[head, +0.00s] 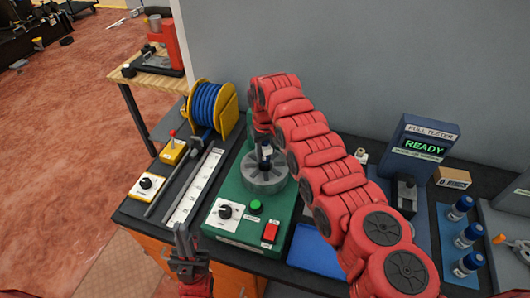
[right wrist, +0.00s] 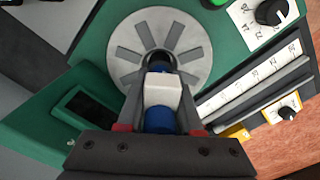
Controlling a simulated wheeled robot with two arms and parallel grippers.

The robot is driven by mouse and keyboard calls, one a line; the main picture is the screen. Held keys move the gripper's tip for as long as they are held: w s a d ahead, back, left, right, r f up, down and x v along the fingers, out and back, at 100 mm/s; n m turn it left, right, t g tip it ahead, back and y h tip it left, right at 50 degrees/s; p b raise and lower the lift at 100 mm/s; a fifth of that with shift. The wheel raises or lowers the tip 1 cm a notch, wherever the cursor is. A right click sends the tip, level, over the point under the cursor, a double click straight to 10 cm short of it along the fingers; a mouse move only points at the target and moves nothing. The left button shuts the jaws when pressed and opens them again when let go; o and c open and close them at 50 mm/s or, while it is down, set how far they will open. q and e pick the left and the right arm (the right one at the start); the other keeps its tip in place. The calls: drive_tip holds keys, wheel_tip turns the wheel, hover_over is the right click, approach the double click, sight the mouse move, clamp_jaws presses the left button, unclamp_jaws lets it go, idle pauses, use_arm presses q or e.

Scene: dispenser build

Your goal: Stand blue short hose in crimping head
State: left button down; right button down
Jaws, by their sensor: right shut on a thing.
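The crimping head is a grey slotted disc (head: 264,173) with a dark centre hole, on a green machine. It fills the upper middle of the right wrist view (right wrist: 190,20). My right gripper (right wrist: 160,112) is shut on the blue short hose (right wrist: 158,121), which has a white band and a dark end. That end is at the centre hole; I cannot tell how far in it is. In the head view my right arm reaches over the machine and the hose is mostly hidden. My left gripper (head: 187,262) hangs empty at the table's front edge; its jaws are unclear.
The green base (head: 230,238) carries a dial, a green button and a red switch. A ruler strip (head: 193,187) and a blue hose reel (head: 210,108) stand left. A blue tray (head: 315,252) lies in front.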

drive_tip(key=shift+b, duration=0.3)
idle(0.6)
drive_tip(key=shift+f+b, duration=0.35)
drive_tip(key=shift+f, duration=0.15)
idle(0.4)
drive_tip(key=c, duration=0.8)
unclamp_jaws()
drive_tip(key=shift+c, duration=0.2)
drive_tip(key=shift+r+p, duration=0.3)
drive_tip(key=shift+r, duration=3.55)
drive_tip(key=shift+r+p, duration=0.3)
drive_tip(key=shift+r, duration=1.35)
